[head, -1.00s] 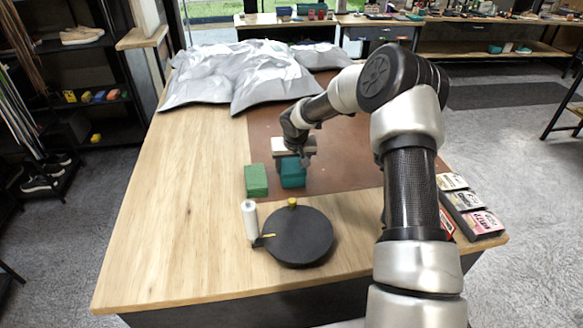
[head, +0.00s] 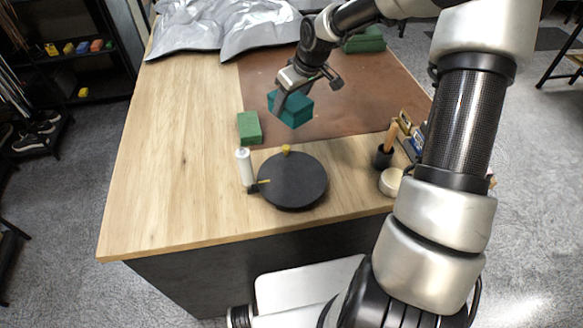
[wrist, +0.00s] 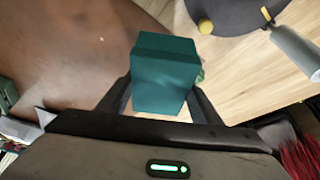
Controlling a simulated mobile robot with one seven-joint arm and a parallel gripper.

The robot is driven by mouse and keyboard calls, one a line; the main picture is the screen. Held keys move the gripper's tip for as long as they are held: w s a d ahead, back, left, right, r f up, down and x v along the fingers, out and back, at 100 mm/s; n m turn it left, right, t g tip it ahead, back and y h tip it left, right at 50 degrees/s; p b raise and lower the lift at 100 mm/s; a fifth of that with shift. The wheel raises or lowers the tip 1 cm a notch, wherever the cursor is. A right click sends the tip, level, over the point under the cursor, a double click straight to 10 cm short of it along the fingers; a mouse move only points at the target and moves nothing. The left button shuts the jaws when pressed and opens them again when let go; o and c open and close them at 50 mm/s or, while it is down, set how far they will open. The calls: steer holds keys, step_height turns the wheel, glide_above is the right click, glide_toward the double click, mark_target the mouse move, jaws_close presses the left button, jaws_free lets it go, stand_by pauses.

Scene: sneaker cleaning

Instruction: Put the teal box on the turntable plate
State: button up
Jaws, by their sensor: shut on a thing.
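The teal box (head: 291,108) is in my gripper (head: 294,102), above the brown mat in the head view. In the wrist view the teal box (wrist: 165,75) sits between the two dark fingers of my gripper (wrist: 160,98), which are shut on its sides. The turntable plate (head: 293,182) is a round black disc near the table's front edge, empty on top. It lies in front of the box in the head view and partly shows at the top of the wrist view (wrist: 238,12).
A green block (head: 249,128) lies left of the box. A white cylinder (head: 244,166) and a yellow knob (head: 286,149) stand at the plate's edge. A dark cup with a wooden handle (head: 383,157) and a round tin (head: 390,182) are to the right. The table's left side is clear.

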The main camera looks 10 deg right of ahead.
steer(key=s+a+r+n+g+y+p, duration=0.1)
steer(key=s+n+g, duration=0.1)
steer(key=s+n, duration=0.5)
steer(key=s+a+r+n+g+y+p, duration=0.1)
steer(key=s+a+n+g, duration=0.1)
steer(key=s+n, duration=0.5)
steer(key=m, duration=0.2)
glide_above(285, 178)
steer(key=d, duration=0.2)
step_height(285, 178, down, 5)
steer(key=shift+a+b, duration=0.1)
steer(key=shift+b, duration=0.2)
steer(key=shift+f, duration=2.4)
steer(key=o, duration=1.2)
steer(key=v, duration=1.2)
steer(key=shift+r+p, duration=0.1)
steer(key=shift+p, duration=0.2)
